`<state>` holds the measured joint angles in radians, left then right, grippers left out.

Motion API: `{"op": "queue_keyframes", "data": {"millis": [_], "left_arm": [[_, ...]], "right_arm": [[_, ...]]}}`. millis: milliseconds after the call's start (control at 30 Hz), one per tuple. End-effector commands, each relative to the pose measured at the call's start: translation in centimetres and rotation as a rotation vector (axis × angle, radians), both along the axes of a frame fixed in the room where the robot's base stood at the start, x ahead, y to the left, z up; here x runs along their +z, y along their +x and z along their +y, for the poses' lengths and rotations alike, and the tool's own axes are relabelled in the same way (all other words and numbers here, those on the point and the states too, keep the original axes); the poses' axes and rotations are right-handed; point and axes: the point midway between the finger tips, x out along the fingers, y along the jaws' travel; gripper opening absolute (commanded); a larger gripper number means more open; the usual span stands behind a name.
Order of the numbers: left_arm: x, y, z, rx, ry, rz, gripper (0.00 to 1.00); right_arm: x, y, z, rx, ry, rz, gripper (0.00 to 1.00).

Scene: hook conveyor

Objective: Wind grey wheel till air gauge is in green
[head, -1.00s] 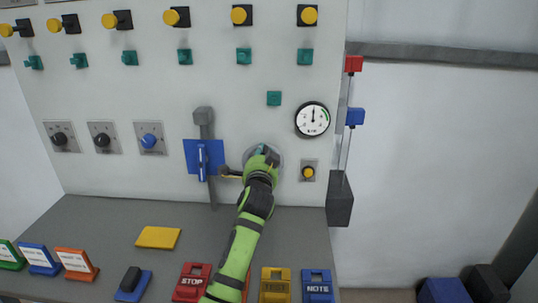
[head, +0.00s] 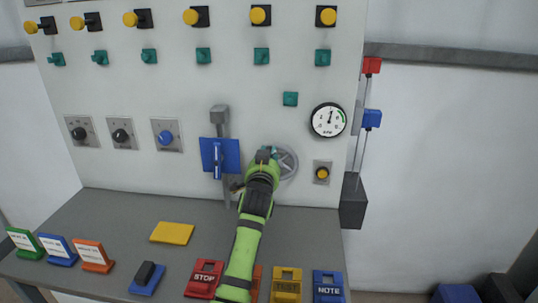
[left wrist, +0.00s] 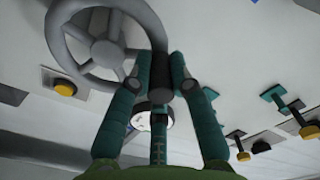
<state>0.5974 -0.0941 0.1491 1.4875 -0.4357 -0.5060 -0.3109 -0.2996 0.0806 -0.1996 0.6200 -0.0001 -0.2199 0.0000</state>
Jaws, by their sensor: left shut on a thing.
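The grey wheel (head: 288,161) is on the panel, right of the blue lever plate. My left gripper (head: 266,154) covers its left side in the head view. In the left wrist view the wheel (left wrist: 106,52) shows its hub, spokes and rim. There my left gripper (left wrist: 160,72) is shut on the wheel's dark handle knob (left wrist: 161,80). The air gauge (head: 328,120) is above and right of the wheel. Its needle points about straight up, and a green band lies at the dial's right. The gauge also shows partly behind the fingers (left wrist: 145,112). My right gripper is not in view.
A blue plate with a lever (head: 219,157) is just left of my gripper. A yellow button (head: 322,173) is right of the wheel. Stands and a yellow block (head: 172,233) are on the grey desk below. A dark weight (head: 353,202) hangs at the panel's right edge.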

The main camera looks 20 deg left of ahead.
Motion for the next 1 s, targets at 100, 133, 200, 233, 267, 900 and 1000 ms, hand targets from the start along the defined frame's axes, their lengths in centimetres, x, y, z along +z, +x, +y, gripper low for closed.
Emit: {"op": "queue_keyframes", "data": {"millis": [100, 133, 200, 233, 267, 900, 1000], "left_arm": [[-0.5, 0.0, -0.1, -0.001, -0.009, 0.009, 0.00], [-0.5, 0.0, -0.1, -0.001, -0.009, 0.009, 0.00], [-0.5, 0.0, -0.1, -0.001, -0.009, 0.009, 0.00], [-0.5, 0.0, -0.1, -0.001, -0.009, 0.009, 0.00], [-0.5, 0.0, -0.1, -0.001, -0.008, 0.009, 0.00], [-0.2, -0.5, -0.2, -0.001, -0.004, 0.002, 0.44], [-0.3, -1.5, -0.5, -0.002, -0.004, 0.002, 0.44]], "right_arm": [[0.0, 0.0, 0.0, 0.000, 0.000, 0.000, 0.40], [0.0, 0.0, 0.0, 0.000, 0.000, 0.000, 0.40], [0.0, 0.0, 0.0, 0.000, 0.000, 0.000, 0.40], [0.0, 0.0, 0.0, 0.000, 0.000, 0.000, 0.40], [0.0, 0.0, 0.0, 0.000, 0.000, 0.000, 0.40], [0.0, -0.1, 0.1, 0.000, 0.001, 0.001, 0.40], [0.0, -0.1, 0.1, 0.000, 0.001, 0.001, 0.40]]}}
